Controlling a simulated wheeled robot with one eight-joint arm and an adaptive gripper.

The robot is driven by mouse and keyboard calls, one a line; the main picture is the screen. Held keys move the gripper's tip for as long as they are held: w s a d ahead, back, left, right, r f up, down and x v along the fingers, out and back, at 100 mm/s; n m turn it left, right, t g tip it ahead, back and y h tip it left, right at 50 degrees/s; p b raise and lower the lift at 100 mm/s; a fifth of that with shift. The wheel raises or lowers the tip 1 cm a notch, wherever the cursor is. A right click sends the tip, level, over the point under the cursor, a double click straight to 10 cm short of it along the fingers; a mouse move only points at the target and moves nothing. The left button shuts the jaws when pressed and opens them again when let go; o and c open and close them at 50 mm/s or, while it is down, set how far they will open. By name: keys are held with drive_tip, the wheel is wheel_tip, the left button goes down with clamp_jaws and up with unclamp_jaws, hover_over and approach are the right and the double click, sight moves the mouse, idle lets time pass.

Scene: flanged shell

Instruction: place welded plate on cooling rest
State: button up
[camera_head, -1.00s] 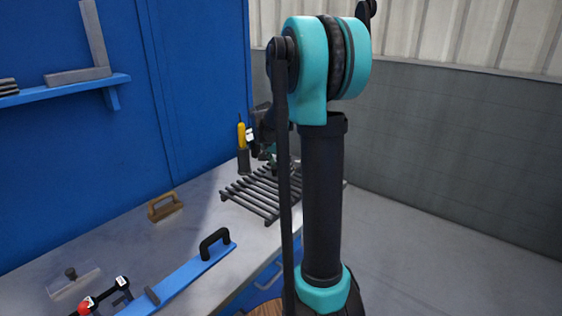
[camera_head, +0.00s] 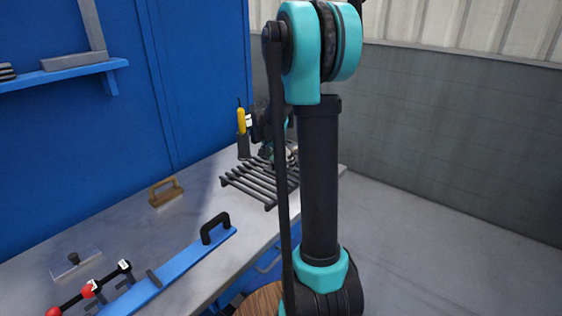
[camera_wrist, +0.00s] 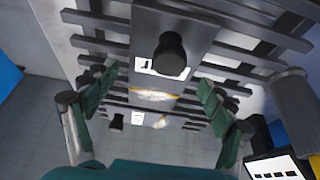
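The cooling rest is a rack of dark parallel bars (camera_head: 248,187) at the far end of the bench; its bars also fill the wrist view (camera_wrist: 100,20). The grey welded plate (camera_wrist: 145,22) appears to lie across the bars in the wrist view, with a black knob, white labels and a shiny bead across its middle. My gripper (camera_wrist: 165,88) has its two green fingers spread wide on either side of the plate, with visible gaps. In the head view my gripper (camera_head: 278,150) is over the rack, mostly hidden by my arm.
A grey holder (camera_head: 243,149) with a yellow-handled tool stands behind the rack and shows close at right in the wrist view (camera_wrist: 298,105). On the bench are a wooden-handled block (camera_head: 165,192), a blue bar with black handle (camera_head: 180,271) and a red-and-black clamp (camera_head: 90,290).

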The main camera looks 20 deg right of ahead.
drive_tip(key=v, duration=1.2)
drive_tip(key=shift+r, duration=0.2)
